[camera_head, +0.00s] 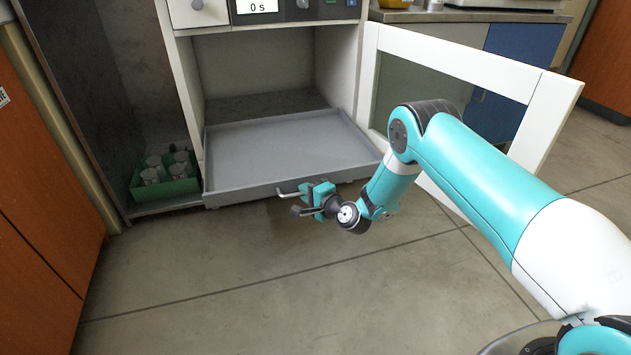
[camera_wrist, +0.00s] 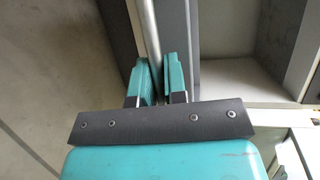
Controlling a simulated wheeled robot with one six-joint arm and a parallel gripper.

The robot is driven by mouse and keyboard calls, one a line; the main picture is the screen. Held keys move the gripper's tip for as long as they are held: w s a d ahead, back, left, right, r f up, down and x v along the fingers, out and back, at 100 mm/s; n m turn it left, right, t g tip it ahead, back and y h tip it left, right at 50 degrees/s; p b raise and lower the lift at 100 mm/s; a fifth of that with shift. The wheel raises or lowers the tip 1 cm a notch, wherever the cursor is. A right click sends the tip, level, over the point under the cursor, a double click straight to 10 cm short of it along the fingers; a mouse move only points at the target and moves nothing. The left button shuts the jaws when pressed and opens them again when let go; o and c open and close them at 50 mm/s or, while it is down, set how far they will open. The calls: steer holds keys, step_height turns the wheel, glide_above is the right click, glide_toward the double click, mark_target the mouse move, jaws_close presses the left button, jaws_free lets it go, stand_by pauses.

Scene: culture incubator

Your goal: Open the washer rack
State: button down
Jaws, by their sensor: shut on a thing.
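The washer rack (camera_head: 280,150) is a flat grey tray with low walls, at the bottom of the white washer's open chamber. It stands partly pulled out past the front of the washer. A thin metal handle (camera_head: 289,193) sits on its front wall. My gripper (camera_head: 308,194) is at that handle, in front of the rack. In the wrist view, its two teal fingers (camera_wrist: 158,80) are closed around the metal handle bar (camera_wrist: 149,35). Part of the handle is hidden by the gripper in the head view.
The white-framed glass door (camera_head: 555,110) of the washer stands open to the right, behind my arm. A green crate (camera_head: 190,184) with several glass vessels sits in the compartment at left. Orange cabinets (camera_head: 45,200) stand at far left. The floor in front is clear.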

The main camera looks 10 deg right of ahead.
steer(key=shift+s+d, duration=0.25)
steer(key=shift+s, duration=0.1)
steer(key=c, duration=1.5)
jaws_free()
steer(key=shift+o, duration=0.2)
steer(key=shift+a, duration=0.1)
